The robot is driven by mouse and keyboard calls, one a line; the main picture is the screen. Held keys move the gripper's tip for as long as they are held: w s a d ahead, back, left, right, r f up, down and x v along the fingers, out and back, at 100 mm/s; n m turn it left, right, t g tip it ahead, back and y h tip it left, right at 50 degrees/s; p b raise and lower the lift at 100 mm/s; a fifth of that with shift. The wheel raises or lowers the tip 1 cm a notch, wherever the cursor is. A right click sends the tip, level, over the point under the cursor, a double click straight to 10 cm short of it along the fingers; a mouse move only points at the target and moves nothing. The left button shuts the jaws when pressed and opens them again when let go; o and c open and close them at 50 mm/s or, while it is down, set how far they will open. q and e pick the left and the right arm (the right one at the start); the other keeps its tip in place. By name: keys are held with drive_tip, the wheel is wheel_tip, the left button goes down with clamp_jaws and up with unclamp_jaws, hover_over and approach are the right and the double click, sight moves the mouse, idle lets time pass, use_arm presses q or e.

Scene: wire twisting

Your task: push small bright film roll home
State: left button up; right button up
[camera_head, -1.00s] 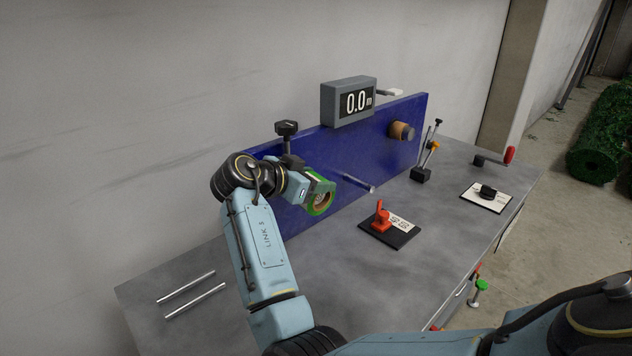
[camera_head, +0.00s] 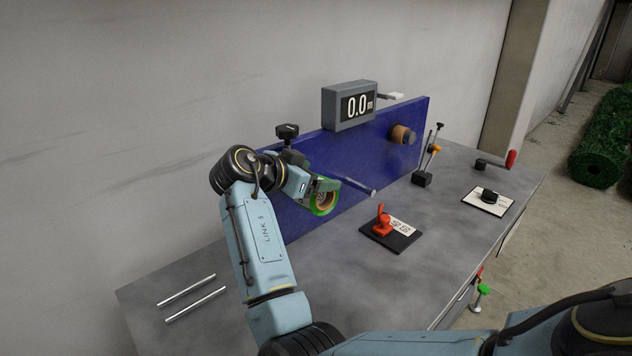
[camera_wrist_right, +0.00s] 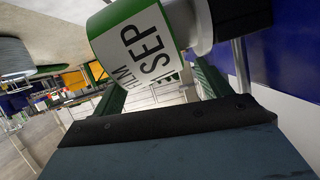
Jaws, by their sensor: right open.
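The bright green film roll (camera_head: 323,203), with a tan core, is in front of the blue panel at its left part. In the right wrist view the roll (camera_wrist_right: 135,42) shows a white label reading "SEP" and "FILM" and a green edge, close to a dark round part. My right gripper (camera_head: 315,187) is at the roll, its jaws open. In the wrist view the green fingers show below the roll, partly hidden by it. I cannot tell whether they touch it. How the roll is held is hidden. My left gripper is out of view.
A clear rod (camera_head: 360,187) sticks out of the blue panel (camera_head: 375,155) right of the roll. A brown roll (camera_head: 402,135), a display reading 0.0 (camera_head: 350,105) and a black knob (camera_head: 287,131) are nearby.

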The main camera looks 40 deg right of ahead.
drive_tip(key=r, duration=0.8)
drive_tip(key=shift+s+r, duration=0.2)
drive_tip(key=shift+r, duration=0.05)
drive_tip(key=shift+c, duration=0.2)
